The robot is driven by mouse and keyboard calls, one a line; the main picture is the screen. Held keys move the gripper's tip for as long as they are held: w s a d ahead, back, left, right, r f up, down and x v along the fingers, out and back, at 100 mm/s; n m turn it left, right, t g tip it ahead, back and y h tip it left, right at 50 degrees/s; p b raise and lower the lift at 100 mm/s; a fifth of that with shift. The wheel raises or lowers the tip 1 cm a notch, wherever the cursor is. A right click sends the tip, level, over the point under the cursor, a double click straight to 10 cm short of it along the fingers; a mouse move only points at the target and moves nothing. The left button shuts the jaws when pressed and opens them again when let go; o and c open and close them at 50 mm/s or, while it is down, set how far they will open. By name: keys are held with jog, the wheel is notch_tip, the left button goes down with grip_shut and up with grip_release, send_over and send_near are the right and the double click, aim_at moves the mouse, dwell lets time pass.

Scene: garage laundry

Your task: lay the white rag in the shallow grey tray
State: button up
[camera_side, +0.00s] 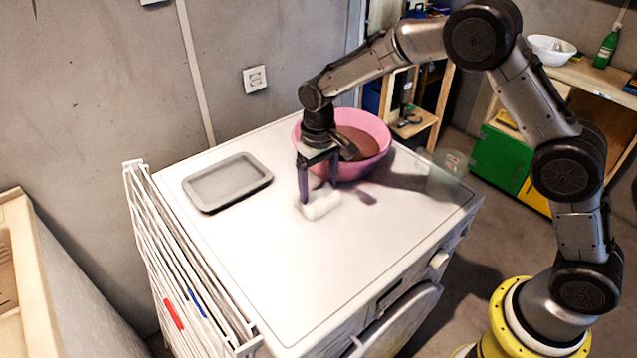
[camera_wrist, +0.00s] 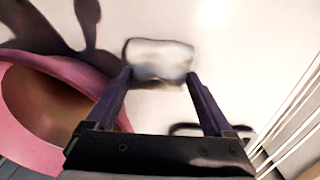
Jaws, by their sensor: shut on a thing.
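The white rag (camera_side: 322,206) is a small rolled or bunched bundle on the white top of the washing machine, in front of the pink basin. My gripper (camera_side: 318,198) points down over it and is shut on it. In the wrist view the rag (camera_wrist: 160,60) sits at the tips of my two purple fingers (camera_wrist: 158,76). I cannot tell whether the rag touches the top or is just above it. The shallow grey tray (camera_side: 228,182) lies empty on the machine top, left of my gripper in the side view.
A pink basin (camera_side: 378,127) with brown contents stands close behind my gripper; it also fills the left of the wrist view (camera_wrist: 70,75). A clear container (camera_side: 446,172) stands near the right corner. A white folded rack (camera_side: 180,255) leans at the left edge. The top between rag and tray is clear.

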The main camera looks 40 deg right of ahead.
aim_at(319, 188)
jog(key=o, duration=1.2)
jog(key=shift+o, duration=0.2)
notch_tip(319, 188, up, 12)
jog(key=shift+r, duration=0.2)
jog(key=s+d+r+t, duration=0.1)
jog(key=s+d+r, duration=0.3)
jog(key=s+r, duration=0.3)
jog(key=s+d+t, duration=0.2)
jog(key=s+d, duration=0.1)
jog(key=s, duration=0.9)
jog(key=s+d+f+t, duration=0.1)
jog(key=s+d+t, duration=0.1)
jog(key=s, duration=1)
jog(key=shift+s+d+f+t, duration=0.2)
jog(key=shift+s+d+t, duration=0.1)
jog(key=shift+d, duration=0.2)
